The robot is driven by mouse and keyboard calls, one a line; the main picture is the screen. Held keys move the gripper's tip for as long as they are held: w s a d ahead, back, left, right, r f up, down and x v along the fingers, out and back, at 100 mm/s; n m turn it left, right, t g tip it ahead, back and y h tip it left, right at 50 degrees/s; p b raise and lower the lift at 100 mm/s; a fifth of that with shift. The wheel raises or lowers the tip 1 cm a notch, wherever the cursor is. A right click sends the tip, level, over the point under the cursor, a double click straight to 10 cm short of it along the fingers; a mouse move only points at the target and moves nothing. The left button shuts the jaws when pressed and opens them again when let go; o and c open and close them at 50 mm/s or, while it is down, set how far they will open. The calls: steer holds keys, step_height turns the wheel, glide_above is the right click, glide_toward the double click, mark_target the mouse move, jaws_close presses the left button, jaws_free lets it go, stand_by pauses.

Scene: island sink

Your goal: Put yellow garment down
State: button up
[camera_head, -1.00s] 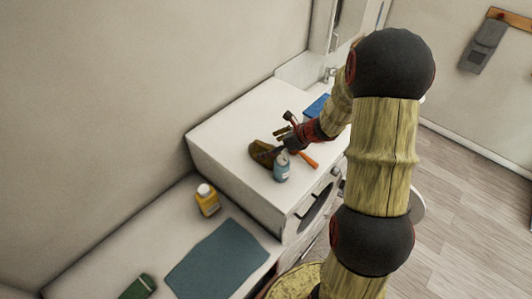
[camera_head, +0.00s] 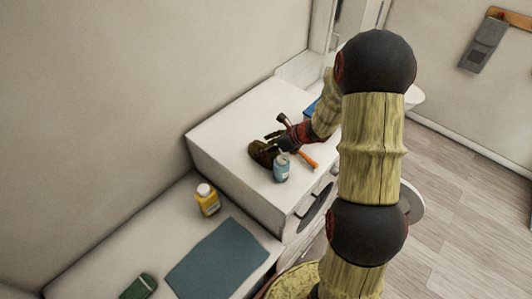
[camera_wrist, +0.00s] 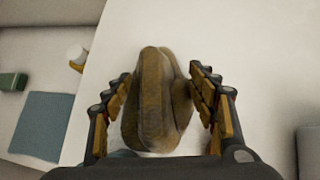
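The garment is a crumpled, brownish-yellow bundle (camera_head: 262,153) on top of the white washing machine (camera_head: 225,128). It also fills the middle of the wrist view (camera_wrist: 157,100). My gripper (camera_head: 277,146) is at the right side of the garment in the head view. In the wrist view, my gripper (camera_wrist: 160,92) is open. Its two fingers stand on either side of the garment, with a gap at the right finger. Whether the left finger touches the garment is hard to tell.
A blue can (camera_head: 281,169) stands close in front of my gripper. A tool with an orange handle (camera_head: 308,160) lies just right of it. A yellow bottle (camera_head: 207,200), a teal cloth (camera_head: 217,258) and a green item (camera_head: 139,287) are on the lower counter. The machine top's left part is clear.

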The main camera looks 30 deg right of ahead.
steer(key=c, duration=0.8)
